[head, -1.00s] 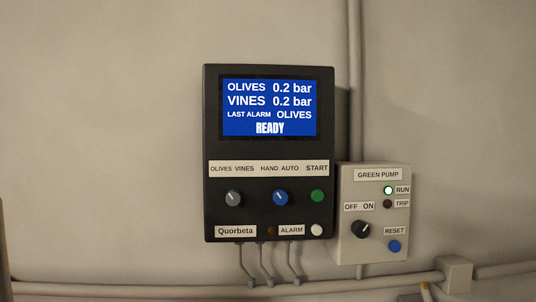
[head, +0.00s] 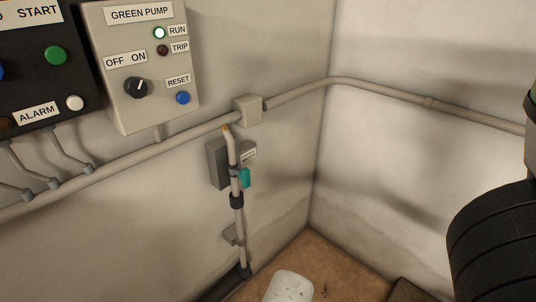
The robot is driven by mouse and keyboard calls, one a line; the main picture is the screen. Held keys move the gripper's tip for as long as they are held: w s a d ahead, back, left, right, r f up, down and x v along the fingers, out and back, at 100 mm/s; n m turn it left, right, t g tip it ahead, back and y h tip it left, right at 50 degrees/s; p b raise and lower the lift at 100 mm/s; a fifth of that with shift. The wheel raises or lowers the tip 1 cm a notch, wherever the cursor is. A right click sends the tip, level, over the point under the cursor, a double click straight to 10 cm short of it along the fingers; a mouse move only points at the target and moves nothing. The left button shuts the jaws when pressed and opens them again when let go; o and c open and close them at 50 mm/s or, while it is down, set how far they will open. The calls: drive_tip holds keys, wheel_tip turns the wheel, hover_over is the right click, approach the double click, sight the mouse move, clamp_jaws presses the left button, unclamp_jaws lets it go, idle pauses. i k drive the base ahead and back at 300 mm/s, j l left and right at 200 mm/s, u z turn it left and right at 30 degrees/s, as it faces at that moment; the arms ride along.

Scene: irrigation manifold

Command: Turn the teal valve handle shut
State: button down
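A small teal piece (head: 245,178) shows beside a thin upright pipe (head: 238,218) low on the left wall, near the corner. It is partly behind the pipe. It is too small to tell for sure whether it is the valve handle or how it is turned. A dark grey box (head: 216,164) with a small label sits behind the pipe at the same height. My gripper is not in view.
The green pump box (head: 122,80) hangs at upper left, beside the black control panel (head: 38,70). A grey conduit (head: 130,157) runs along the wall. A white rounded object (head: 289,286) stands on the brown floor. A dark ribbed shape (head: 500,240), identity unclear, fills the right edge.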

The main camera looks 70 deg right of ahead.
sight(243, 175)
drive_tip(key=z, duration=0.95)
